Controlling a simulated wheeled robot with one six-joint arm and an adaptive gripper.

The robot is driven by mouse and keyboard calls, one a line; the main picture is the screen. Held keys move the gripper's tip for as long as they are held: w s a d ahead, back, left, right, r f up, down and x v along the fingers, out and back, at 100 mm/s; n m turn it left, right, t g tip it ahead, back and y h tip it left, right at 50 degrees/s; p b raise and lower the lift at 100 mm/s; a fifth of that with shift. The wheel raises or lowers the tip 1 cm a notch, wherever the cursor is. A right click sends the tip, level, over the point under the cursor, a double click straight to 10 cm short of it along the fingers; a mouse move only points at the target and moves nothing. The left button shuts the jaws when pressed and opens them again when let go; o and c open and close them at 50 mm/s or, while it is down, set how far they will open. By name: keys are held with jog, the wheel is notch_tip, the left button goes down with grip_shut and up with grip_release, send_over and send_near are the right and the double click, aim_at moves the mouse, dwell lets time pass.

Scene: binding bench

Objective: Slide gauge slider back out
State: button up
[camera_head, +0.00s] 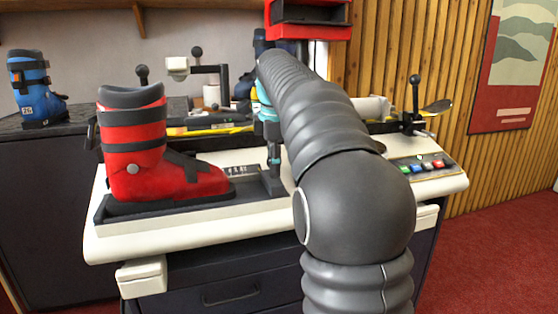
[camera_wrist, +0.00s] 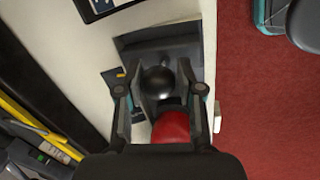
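The gauge slider is a dark piece with a round black knob (camera_wrist: 158,82), seen in the wrist view in the dark tray just beyond the toe of the red boot. In the head view the red ski boot (camera_head: 150,150) stands upright in the long dark tray (camera_head: 110,212), toe to the right. My gripper (camera_head: 273,178) points down at the tray's right end, right of the toe. In the wrist view my gripper (camera_wrist: 161,92) has its fingers apart, one each side of the knob, with gaps visible. Whether the slider touches the toe is unclear.
A printed scale plate (camera_head: 240,171) lies behind the toe. A binding and ski with yellow edges (camera_head: 215,127) lie behind on the bench. Coloured buttons (camera_head: 420,164) and a black lever (camera_head: 414,100) are at right. A blue boot (camera_head: 38,90) stands far left.

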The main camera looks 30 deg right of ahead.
aim_at(276, 181)
jog(key=o, duration=0.4)
jog(key=shift+s+d+f, duration=0.1)
jog(key=shift+f, duration=0.05)
jog(key=shift+c, duration=0.2)
notch_tip(276, 181, up, 12)
jog(key=s, duration=0.2)
jog(key=shift+a, duration=0.3)
